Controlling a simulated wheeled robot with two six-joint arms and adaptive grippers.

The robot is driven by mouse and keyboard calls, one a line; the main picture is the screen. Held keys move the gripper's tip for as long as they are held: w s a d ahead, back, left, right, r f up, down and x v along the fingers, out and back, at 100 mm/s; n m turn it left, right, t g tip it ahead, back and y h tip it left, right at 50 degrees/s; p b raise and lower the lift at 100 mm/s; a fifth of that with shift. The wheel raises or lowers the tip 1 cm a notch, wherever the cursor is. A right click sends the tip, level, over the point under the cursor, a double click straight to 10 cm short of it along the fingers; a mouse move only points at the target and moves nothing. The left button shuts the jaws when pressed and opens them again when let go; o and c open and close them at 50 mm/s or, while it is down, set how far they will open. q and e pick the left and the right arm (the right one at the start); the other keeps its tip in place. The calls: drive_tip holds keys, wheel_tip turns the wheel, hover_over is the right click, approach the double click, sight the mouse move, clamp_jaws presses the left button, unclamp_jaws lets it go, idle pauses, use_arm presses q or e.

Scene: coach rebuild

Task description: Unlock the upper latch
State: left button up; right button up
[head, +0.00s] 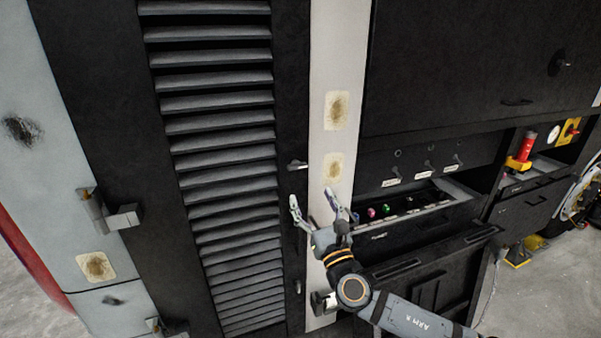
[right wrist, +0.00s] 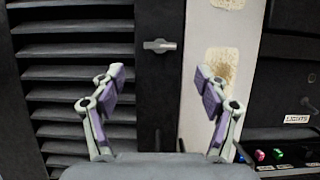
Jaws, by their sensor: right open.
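The upper latch (head: 297,165) is a small grey handle on the black frame strip at the right side of the louvred door (head: 215,130). In the right wrist view the latch (right wrist: 160,45) lies about horizontal, above and between the fingertips. My right gripper (head: 312,198) is open and empty, a little below the latch in the head view. In the right wrist view its two purple-padded fingers (right wrist: 160,82) stand wide apart, and neither touches the latch. A lower latch (head: 298,286) shows farther down the same strip. My left gripper is out of view.
A pale panel strip (head: 338,60) with worn yellowish patches stands right of the door frame. Beyond it is an open drawer (head: 440,204) with coloured knobs. Hinges (head: 110,212) jut out at the door's left. Concrete floor shows at the lower right.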

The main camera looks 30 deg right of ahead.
sight(299, 168)
drive_tip(key=p+x, duration=0.2)
drive_tip(key=x, duration=0.6)
drive_tip(key=shift+w+d+r+p, duration=0.1)
drive_tip(key=shift+w+r+p, duration=0.1)
drive_tip(key=shift+p, duration=0.2)
drive_tip(key=shift+w+d, duration=0.1)
drive_tip(key=shift+w, duration=0.3)
drive_tip(key=shift+c, duration=0.6)
drive_tip(key=c, duration=1.1)
drive_tip(key=shift+o, duration=0.2)
